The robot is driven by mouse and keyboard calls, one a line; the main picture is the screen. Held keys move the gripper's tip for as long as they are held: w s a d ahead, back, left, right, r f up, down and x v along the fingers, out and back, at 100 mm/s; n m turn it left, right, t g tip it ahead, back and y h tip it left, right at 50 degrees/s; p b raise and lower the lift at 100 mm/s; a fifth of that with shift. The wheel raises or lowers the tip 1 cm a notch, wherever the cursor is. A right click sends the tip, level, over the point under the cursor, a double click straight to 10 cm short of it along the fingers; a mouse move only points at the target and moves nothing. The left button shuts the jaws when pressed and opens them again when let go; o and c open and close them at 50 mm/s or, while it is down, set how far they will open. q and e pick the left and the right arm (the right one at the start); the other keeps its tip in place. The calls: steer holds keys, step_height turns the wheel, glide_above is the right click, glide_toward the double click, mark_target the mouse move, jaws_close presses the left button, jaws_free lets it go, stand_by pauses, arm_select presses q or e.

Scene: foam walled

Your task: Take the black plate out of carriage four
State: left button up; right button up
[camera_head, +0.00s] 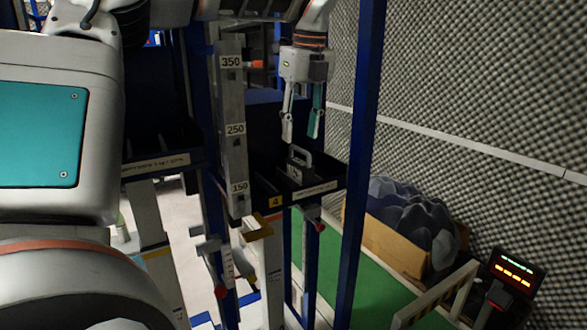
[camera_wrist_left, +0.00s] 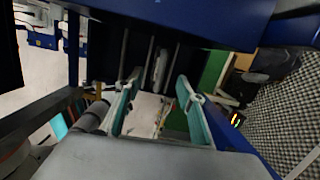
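Carriage four (camera_head: 317,192) is a dark open tray with a yellow "4" label, on a post beside the height scale. A grey plate with a loop handle (camera_head: 301,156) stands upright in it. I cannot make out a separate black plate against the tray's dark walls and dividers. My left gripper (camera_head: 302,138) hangs above the tray, open and empty, its fingers pointing down. In the left wrist view the open teal-lined fingers (camera_wrist_left: 160,77) frame the tray, with the grey plate (camera_wrist_left: 160,66) seen edge-on between them, apart from both. My right gripper is not in view.
Blue uprights (camera_head: 358,160) stand close to the right of carriage four. Another dark tray (camera_head: 160,150) is to the left. A scale post (camera_head: 234,130) stands between the trays. A cardboard box (camera_head: 395,238) with dark lumpy contents is by the foam wall (camera_head: 470,90).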

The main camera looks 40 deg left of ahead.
mark_target(299, 165)
arm_select(q)
steer(key=shift+w+a+f, duration=0.1)
steer(key=shift+f, duration=3.45)
jaws_close()
steer(key=shift+r, duration=0.1)
